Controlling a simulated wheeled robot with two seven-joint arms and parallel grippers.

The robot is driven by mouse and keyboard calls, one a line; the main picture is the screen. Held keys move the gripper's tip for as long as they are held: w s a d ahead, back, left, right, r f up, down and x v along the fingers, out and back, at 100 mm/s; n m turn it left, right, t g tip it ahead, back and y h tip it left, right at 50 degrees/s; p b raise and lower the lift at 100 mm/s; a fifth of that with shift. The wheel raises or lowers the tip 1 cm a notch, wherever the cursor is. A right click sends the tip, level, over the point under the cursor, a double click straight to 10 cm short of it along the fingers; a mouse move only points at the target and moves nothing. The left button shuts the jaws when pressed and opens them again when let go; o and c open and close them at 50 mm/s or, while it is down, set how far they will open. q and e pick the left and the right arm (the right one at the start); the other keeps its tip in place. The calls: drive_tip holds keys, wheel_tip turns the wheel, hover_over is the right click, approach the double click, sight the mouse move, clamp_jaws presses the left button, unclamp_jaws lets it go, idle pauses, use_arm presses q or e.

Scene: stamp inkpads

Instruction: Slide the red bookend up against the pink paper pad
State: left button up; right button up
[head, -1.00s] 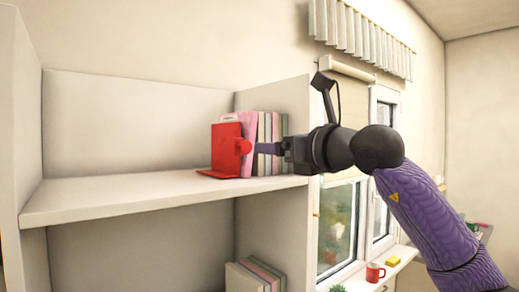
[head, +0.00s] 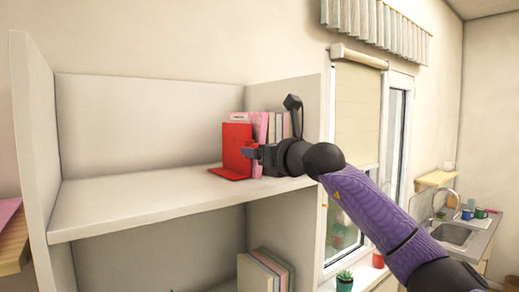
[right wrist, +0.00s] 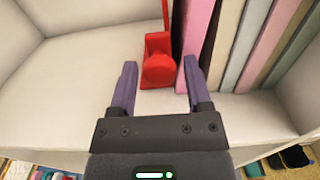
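The red bookend (head: 236,143) stands upright on the upper shelf, its flat base plate (head: 231,173) reaching toward the front edge. In the right wrist view the bookend (right wrist: 157,45) shows its round red knob facing me. The pink paper pad (head: 260,128) stands just right of it, leading a row of upright pads; it also shows in the right wrist view (right wrist: 199,42). A narrow dark strip shows between bookend and pad. My right gripper (head: 251,153) is open at the bookend's front. In the right wrist view its fingers (right wrist: 158,76) lie either side of the knob, apart from it.
The shelf (head: 130,205) left of the bookend is bare. More books (head: 262,272) stand on the lower shelf. A window and a sink (head: 455,233) lie to the right.

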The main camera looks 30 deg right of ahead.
clamp_jaws()
idle(1.2)
